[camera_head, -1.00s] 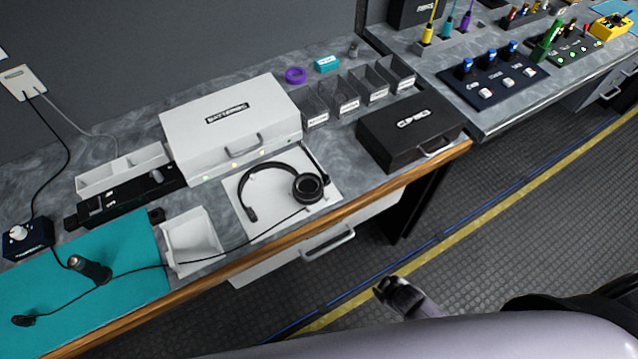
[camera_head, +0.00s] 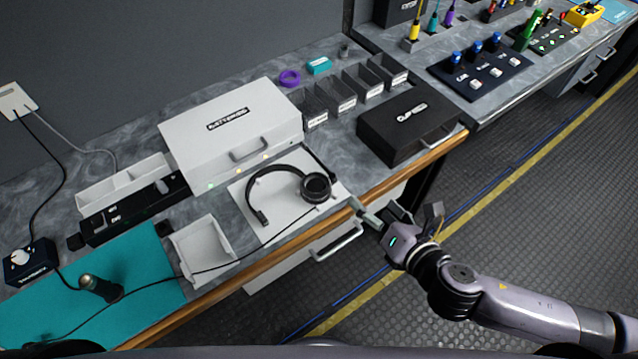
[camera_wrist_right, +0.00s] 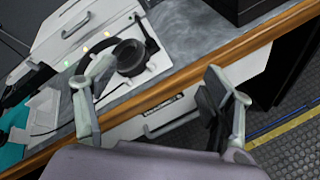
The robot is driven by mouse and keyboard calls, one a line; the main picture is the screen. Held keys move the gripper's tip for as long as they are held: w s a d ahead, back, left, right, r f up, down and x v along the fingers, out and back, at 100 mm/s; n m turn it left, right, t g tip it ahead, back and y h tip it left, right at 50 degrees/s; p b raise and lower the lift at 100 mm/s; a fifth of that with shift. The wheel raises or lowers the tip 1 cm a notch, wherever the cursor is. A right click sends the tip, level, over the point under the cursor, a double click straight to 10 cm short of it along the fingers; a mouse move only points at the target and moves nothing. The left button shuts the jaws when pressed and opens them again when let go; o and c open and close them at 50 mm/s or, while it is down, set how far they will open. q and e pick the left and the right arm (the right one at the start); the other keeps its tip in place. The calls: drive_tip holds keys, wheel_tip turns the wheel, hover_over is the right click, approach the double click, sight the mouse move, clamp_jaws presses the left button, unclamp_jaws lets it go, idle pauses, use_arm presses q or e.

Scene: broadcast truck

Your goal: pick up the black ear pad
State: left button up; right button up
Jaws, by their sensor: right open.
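A black headset (camera_head: 268,175) lies on a white board on the counter. Its round black ear pad (camera_head: 316,187) is at the board's right side, on the headset's ear cup. The ear pad also shows in the right wrist view (camera_wrist_right: 130,56), beyond the left finger. My right gripper (camera_head: 396,208) is open and empty, off the counter's front edge, to the right of the ear pad and apart from it. Its two fingers stand wide apart in the right wrist view (camera_wrist_right: 150,88). My left gripper is not in view.
A white case (camera_head: 232,130) stands behind the headset. A black case (camera_head: 410,130) stands to its right and a white tray (camera_head: 203,250) to its left. A thin cable runs from the headset leftward over a teal mat (camera_head: 150,275). The wooden counter edge (camera_head: 390,184) lies between gripper and headset.

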drive_tip(key=s+r+n+g+y, duration=0.1)
drive_tip(key=s+r+n+y, duration=0.15)
drive_tip(key=s+n, duration=0.5)
drive_tip(key=n+p, duration=0.3)
approach(326, 194)
drive_tip(key=w+a, duration=0.2)
drive_tip(key=w, duration=0.1)
drive_tip(key=shift+s+f+p+x, duration=0.1)
drive_tip(key=shift+f+p+x, duration=0.05)
drive_tip(key=shift+x, duration=0.9)
drive_tip(key=shift+s+f+p+x, duration=0.1)
drive_tip(key=shift+f+p+x, duration=0.1)
drive_tip(key=shift+x, duration=0.8)
drive_tip(key=shift+f+p+x, duration=0.1)
drive_tip(key=shift+f+x, duration=0.05)
drive_tip(key=shift+x, duration=0.9)
drive_tip(key=shift+s, duration=0.1)
drive_tip(key=shift+d, duration=0.1)
drive_tip(key=c, duration=0.9)
drive_tip(key=shift+r, duration=0.1)
